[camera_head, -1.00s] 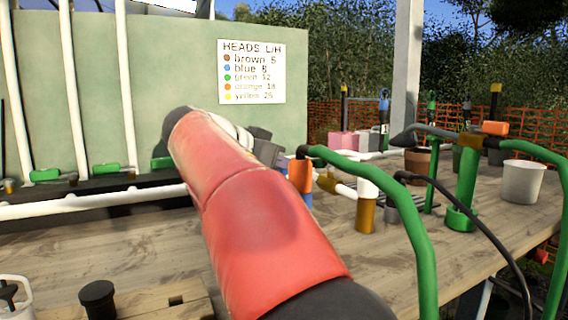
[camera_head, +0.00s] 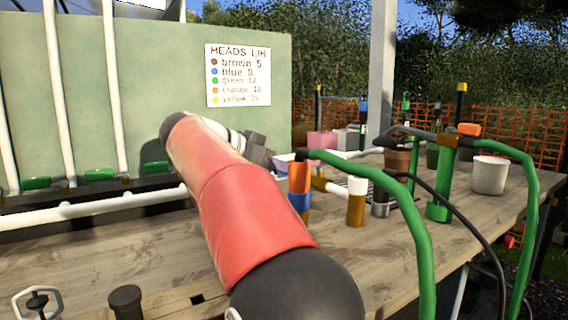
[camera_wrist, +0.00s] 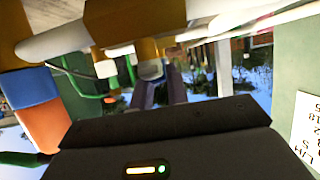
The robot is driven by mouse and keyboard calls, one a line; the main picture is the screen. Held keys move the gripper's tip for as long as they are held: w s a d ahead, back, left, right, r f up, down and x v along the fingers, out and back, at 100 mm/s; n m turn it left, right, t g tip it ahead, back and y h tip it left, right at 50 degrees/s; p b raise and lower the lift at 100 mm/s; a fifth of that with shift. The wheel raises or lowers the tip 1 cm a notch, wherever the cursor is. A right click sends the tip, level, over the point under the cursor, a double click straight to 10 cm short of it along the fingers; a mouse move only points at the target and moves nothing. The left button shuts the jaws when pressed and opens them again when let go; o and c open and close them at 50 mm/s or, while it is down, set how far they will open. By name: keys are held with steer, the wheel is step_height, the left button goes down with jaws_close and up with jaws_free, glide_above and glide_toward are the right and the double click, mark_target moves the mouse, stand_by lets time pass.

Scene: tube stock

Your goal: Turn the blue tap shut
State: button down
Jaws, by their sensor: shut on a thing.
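My gripper (camera_head: 260,152) is at the far end of my red arm, by the pipework in front of the green board. In the wrist view its two dark fingers (camera_wrist: 158,88) are close together at a pale, partly hidden piece among brass and white fittings.
An orange and blue cylinder (camera_head: 299,185) stands close right of my gripper. A white and brass fitting (camera_head: 356,203) and a looping green hose (camera_head: 405,215) are further right. Taps with green handles (camera_head: 100,175) line the left.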

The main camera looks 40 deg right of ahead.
stand_by(0.3)
steer(key=c, duration=1.4)
jaws_free()
steer(key=shift+o, duration=0.2)
steer(key=shift+a+r, duration=0.1)
steer(key=p+v, duration=0.2)
steer(key=v, duration=0.5)
steer(key=shift+a+p, duration=0.3)
